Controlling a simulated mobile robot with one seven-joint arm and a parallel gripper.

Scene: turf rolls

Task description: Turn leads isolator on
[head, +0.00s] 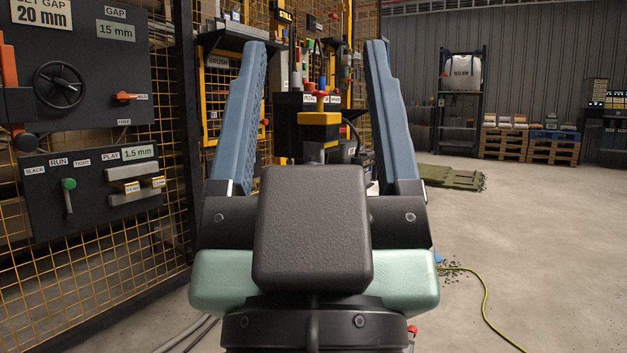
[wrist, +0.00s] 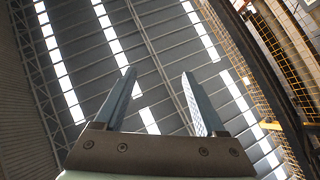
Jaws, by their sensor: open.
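I cannot pick out a leads isolator by its label in either view. In the head view my gripper (head: 315,48) points up, its two blue fingers wide apart with nothing between them. Its dark palm and wrist block the middle of the picture. The wrist view shows my gripper (wrist: 158,73) open and empty against the roof.
On the left, an upper panel (head: 100,75) has a handwheel and an orange lever. A lower panel (head: 85,185) has a green-knobbed lever. Yellow mesh fencing (head: 100,270) stands behind them. A yellow-green cable (head: 485,300) lies on the right floor, otherwise mostly clear. Pallets (head: 525,145) stand farther back.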

